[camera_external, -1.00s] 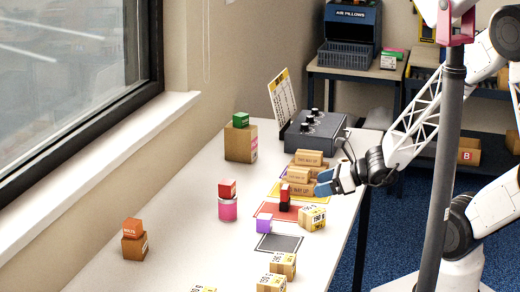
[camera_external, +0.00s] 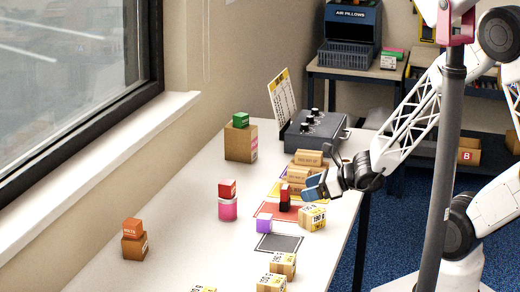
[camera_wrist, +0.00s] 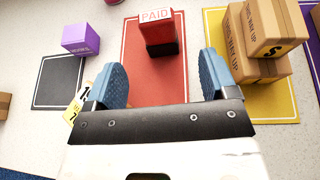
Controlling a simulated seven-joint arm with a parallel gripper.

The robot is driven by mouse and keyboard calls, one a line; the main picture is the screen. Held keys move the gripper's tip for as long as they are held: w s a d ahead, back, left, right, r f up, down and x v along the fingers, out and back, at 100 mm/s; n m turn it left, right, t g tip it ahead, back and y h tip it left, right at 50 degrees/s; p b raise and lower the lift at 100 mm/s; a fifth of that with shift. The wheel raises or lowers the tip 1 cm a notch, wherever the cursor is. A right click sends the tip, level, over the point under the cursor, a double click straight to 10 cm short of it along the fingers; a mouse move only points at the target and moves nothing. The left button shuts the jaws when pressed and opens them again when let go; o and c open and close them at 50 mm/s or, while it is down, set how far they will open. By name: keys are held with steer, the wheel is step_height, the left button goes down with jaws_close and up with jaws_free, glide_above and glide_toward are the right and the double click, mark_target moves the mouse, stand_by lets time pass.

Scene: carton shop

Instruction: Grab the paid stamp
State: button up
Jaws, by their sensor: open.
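The paid stamp (camera_wrist: 158,32) is a red and black block with "PAID" on its top edge. It stands upright on the red mat (camera_wrist: 140,85) in the wrist view. In the external view the stamp (camera_external: 284,197) stands beside my gripper (camera_external: 318,188), to its left. My gripper (camera_wrist: 160,80) is open and empty in the wrist view. Its blue fingertips are apart, and the stamp shows ahead of the gap between them, clear of both fingers.
A purple box (camera_wrist: 80,38) is near a dark mat (camera_wrist: 57,82) on the left. Stacked cartons (camera_wrist: 258,45) stand on a yellow mat (camera_wrist: 285,105) close to the right finger. A yellow-and-white labelled carton (camera_external: 312,217) sits just below my gripper in the external view.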

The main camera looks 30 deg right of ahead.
mark_target(289, 194)
steer(key=shift+x, duration=1.5)
steer(key=shift+x, duration=2.55)
steer(key=shift+s+a, duration=0.1)
steer(key=c, duration=1)
steer(key=shift+r, duration=5)
